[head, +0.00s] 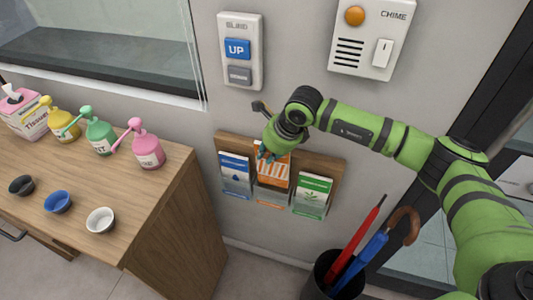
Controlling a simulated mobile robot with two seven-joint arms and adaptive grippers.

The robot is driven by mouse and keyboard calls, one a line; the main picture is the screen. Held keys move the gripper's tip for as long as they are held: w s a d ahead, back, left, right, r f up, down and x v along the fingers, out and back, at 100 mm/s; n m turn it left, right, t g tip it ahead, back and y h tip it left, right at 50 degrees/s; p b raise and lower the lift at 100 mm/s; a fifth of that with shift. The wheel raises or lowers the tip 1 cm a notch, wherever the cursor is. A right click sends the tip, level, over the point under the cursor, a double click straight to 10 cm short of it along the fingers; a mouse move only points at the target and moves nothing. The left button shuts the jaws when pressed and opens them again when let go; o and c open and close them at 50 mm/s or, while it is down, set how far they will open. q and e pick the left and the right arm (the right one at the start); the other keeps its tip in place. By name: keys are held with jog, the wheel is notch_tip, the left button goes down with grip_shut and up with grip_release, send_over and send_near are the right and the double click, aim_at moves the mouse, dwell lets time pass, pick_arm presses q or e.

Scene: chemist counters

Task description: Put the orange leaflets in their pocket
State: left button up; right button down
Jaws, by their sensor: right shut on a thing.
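The orange leaflets (273,173) are upright in front of the wooden wall rack, at its middle pocket (271,195). My right gripper (266,153) is shut on their upper part. The leaflets sit a little higher than the blue ones beside them, and the lower front of the middle pocket shows below them with an orange label. I cannot tell whether their bottom edge is inside the pocket or just in front of it. My left gripper is not in view.
Blue leaflets (235,174) fill the left pocket and green leaflets (312,196) the right one. A wooden counter (150,215) with pump bottles and small bowls stands at left. An umbrella stand (322,280) is below right. A blind switch (240,50) and chime panel (368,38) are above.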

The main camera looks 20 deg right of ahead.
jog(key=shift+f+b, duration=1.7)
jog(key=shift+f, duration=0.4)
jog(key=c, duration=1.1)
grip_release()
jog(key=v, duration=1.2)
